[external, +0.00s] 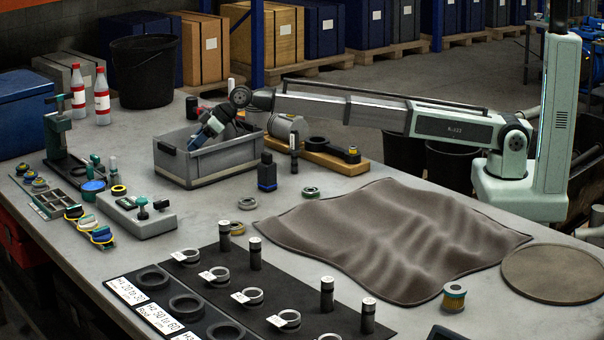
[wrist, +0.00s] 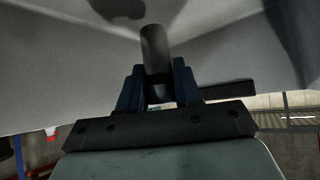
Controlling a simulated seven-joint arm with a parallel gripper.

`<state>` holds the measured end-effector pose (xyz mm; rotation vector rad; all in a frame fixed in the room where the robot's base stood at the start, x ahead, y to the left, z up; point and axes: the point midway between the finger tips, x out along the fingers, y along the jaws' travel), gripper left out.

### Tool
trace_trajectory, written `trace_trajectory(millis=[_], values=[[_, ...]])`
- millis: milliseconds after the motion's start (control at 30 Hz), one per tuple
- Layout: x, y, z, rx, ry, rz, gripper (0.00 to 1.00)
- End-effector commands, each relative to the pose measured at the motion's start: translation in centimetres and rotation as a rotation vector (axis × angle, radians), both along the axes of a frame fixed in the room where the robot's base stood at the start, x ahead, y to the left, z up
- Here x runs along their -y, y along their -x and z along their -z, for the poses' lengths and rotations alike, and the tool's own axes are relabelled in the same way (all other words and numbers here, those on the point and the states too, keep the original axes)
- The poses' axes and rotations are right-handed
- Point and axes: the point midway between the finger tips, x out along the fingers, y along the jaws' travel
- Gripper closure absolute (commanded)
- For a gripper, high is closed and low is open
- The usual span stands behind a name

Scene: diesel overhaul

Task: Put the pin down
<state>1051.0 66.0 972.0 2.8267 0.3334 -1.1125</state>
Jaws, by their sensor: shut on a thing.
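My gripper (external: 198,140) is over the grey bin (external: 228,158), tilted down to the left. In the wrist view my gripper (wrist: 158,78) has its two blue fingers shut on a dark cylindrical pin (wrist: 155,45), which sticks out past the fingertips. In the external view I cannot clearly make out the held pin. Other dark upright cylinders with pale bands stand on the black mat, one at the mat's far end (external: 225,236) and another near its front right (external: 368,316). Whether they match the held pin I cannot tell.
The black mat (external: 215,277) also holds tagged metal rings and dark rings beside printed labels. A brown cloth (external: 390,235) covers the right of the bench. A blue-bodied bottle (external: 267,172) and a wooden stand (external: 330,158) are right of the bin. A grey box with knobs (external: 140,214) stands left.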

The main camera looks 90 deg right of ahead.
Motion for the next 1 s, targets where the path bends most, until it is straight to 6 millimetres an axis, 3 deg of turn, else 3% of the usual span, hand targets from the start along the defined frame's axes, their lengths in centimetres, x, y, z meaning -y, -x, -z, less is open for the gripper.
trace_trajectory(millis=[200,633,667,900,1000], values=[[0.0,0.0,2.6,0.000,0.000,0.000,1.00],[0.0,0.0,3.1,0.000,0.000,0.000,1.00],[0.0,0.0,3.1,-0.001,0.000,-0.001,0.64],[0.0,0.0,3.1,-0.001,0.000,0.000,0.41],[0.0,0.0,3.1,-0.001,0.000,0.000,0.41]])
